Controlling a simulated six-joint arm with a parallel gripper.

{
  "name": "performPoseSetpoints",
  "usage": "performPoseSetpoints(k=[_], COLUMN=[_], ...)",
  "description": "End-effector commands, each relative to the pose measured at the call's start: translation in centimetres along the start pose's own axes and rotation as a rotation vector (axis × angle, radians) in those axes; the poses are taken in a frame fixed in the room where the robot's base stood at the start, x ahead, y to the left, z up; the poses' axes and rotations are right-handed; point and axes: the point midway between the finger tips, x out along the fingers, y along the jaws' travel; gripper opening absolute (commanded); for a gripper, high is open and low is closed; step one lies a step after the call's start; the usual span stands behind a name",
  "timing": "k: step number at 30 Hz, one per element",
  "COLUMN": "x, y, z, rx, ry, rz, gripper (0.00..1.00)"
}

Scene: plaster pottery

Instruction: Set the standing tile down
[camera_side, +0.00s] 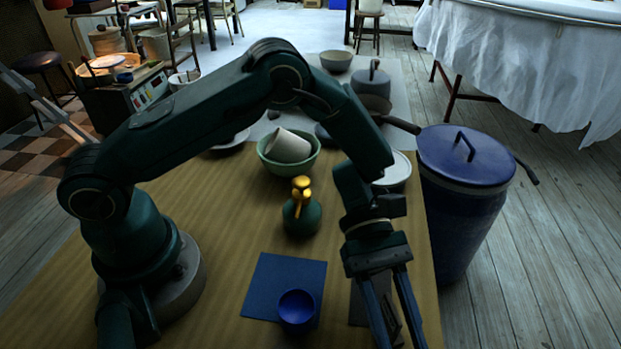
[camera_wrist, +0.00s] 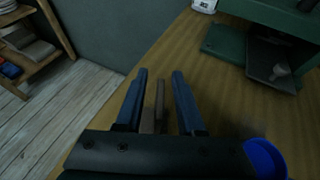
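My gripper (camera_side: 400,325) points down near the front right of the wooden table. In the wrist view its two dark blue fingers (camera_wrist: 158,85) are apart. A narrow grey-brown piece, which looks like the standing tile (camera_wrist: 159,105), shows upright between them, with a gap visible on either side. In the side view a dark piece, probably the same tile (camera_side: 389,300), shows between the fingers, partly hidden by them. Whether its lower edge touches the table is not clear. A flat dark patch (camera_side: 357,305) lies just left of the fingers.
A blue cup (camera_side: 297,309) stands on a blue mat (camera_side: 262,285) left of my gripper; the cup also shows in the wrist view (camera_wrist: 265,158). A green bottle with a gold top (camera_side: 301,212) and a green bowl (camera_side: 308,165) stand farther back. A large blue lidded bin (camera_side: 455,215) stands beside the table's right edge.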

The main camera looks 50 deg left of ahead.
Motion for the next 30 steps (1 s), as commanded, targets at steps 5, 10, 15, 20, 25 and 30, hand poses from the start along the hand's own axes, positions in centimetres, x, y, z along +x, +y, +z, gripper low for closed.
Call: performPoseSetpoints(k=[5, 10, 15, 20, 25, 30], x=[-2.5, -6.3, -9.5, -11.4, -12.3, -14.9], y=[0.1, 0.1, 0.1, 0.1, 1.5, 7.7], z=[0.1, 0.1, 0.1, 0.1, 0.9, 4.7], rx=[0.001, 0.001, 0.001, 0.001, -0.042, -0.289], ry=[-0.001, 0.0, 0.0, -0.001, 0.009, -0.021], rz=[0.006, 0.007, 0.006, 0.003, 0.083, 0.479], gripper=[0.38, 0.38, 0.38, 0.38, 0.38, 0.38])
